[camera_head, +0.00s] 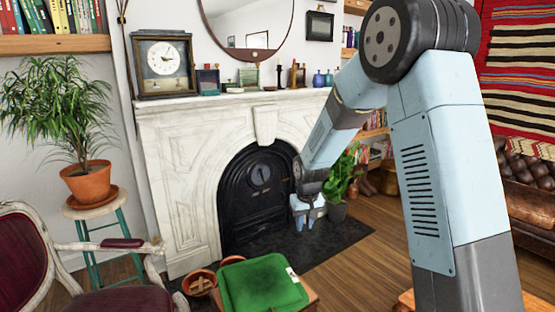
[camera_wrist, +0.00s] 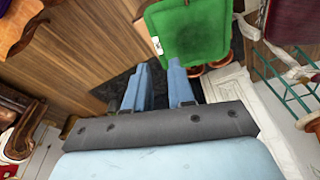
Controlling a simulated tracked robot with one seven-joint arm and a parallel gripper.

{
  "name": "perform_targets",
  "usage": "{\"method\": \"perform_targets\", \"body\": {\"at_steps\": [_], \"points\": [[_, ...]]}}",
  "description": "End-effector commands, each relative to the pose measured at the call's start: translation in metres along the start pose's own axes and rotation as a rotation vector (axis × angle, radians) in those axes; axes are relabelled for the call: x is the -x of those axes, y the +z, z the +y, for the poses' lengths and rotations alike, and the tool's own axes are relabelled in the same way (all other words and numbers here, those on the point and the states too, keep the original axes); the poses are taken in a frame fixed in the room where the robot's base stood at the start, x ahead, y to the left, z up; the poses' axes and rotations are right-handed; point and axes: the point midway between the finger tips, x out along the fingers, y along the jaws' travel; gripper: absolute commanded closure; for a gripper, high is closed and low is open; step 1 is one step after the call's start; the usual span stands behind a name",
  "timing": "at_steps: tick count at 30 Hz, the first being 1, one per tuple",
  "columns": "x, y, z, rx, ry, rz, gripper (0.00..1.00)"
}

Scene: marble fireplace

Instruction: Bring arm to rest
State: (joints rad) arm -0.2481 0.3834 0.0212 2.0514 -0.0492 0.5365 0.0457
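My arm rises at the right of the head view, bends at a dark joint near the top, and reaches down and left in front of the marble fireplace (camera_head: 178,150). My gripper (camera_head: 308,218) hangs in front of the hearth, right of the black fire door (camera_head: 257,190). In the wrist view my gripper (camera_wrist: 160,72) shows two blue fingers spread apart with nothing between them. The dark hearth slab shows through the gap. A green cushion (camera_wrist: 195,30) lies beyond the fingertips and overlaps the right one in the picture.
The green cushion (camera_head: 262,284) rests on a wooden stool at the front. Terracotta pots (camera_head: 199,284) stand beside it. A red chair (camera_head: 22,262) and a potted plant on a stool (camera_head: 92,211) are at left. A leafy plant (camera_head: 340,178) stands behind my gripper. Wooden floor at right is clear.

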Motion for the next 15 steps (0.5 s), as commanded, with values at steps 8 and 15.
{"method": "perform_targets", "body": {"at_steps": [8,15], "points": [[0.086,0.033,0.027,-0.047,0.012,0.059,0.77],[0.148,0.071,0.045,-0.085,0.022,0.105,0.77]]}}
